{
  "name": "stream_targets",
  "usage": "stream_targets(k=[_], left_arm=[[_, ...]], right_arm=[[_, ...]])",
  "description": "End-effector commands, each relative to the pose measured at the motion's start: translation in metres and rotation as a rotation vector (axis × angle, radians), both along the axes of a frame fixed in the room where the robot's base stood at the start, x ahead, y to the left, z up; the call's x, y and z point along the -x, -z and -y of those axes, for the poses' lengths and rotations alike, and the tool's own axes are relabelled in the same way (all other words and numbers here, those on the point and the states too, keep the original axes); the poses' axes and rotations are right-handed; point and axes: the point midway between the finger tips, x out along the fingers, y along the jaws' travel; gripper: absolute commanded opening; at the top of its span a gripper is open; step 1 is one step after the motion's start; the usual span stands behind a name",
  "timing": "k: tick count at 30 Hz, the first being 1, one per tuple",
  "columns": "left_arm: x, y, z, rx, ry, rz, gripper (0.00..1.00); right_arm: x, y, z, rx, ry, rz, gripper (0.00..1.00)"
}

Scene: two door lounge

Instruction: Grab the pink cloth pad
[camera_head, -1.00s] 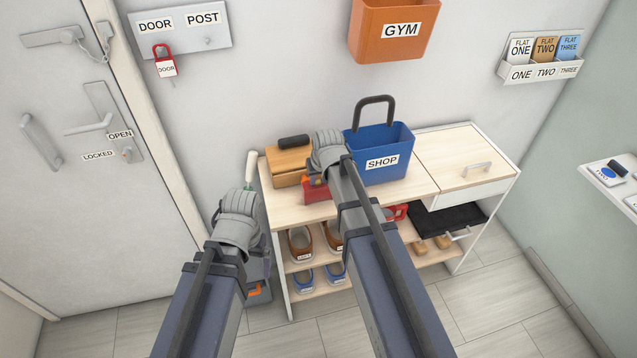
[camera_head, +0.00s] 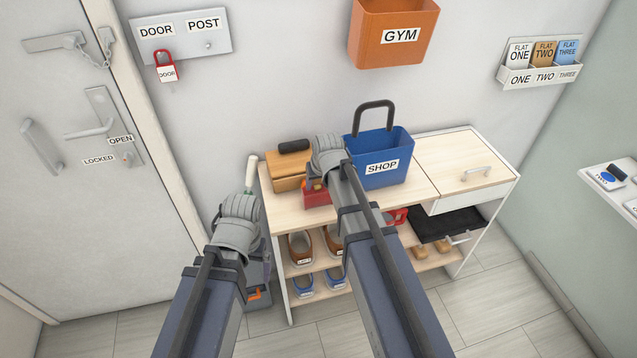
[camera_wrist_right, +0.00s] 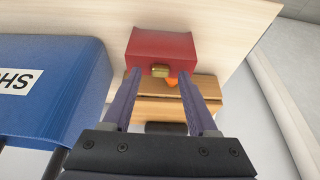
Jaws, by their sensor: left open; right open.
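I cannot make out a pink cloth pad in either view. My right gripper (camera_wrist_right: 158,76) is open and empty in the right wrist view. Its fingers point at a red box (camera_wrist_right: 160,45) with a gold clasp and a wooden box (camera_wrist_right: 150,106) with a dark handle, both on the bench top. In the head view my right wrist partly hides the red box (camera_head: 316,197). My left gripper (camera_head: 240,208) is open, low beside the bench's left end. Its fingers are hidden behind the wrist.
A blue SHOP basket (camera_head: 385,172) stands on the bench (camera_head: 420,192), beside my right wrist. Shoes (camera_head: 302,245) and a dark tray (camera_head: 447,223) are below. An orange GYM bin (camera_head: 393,35) hangs above. A door (camera_head: 75,200) is at left. Floor in front is clear.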

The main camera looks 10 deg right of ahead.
Motion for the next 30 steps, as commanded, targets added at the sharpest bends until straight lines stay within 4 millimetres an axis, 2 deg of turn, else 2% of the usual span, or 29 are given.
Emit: stream_targets(k=[8,21,25,30], left_arm=[[0.000,-0.033,0.000,0.000,0.000,0.000,0.95],[0.000,-0.099,0.000,0.000,0.000,0.000,0.95],[0.000,-0.109,0.000,0.000,0.001,0.000,0.95],[0.000,-0.110,0.000,0.000,0.001,0.000,0.95]], right_arm=[[0.012,-0.033,0.000,0.000,0.000,0.000,0.59],[0.040,-0.099,0.001,0.000,0.000,0.000,0.59],[0.044,-0.109,0.001,0.000,0.000,0.000,0.59],[0.046,-0.110,0.001,0.000,0.000,0.000,0.59]])
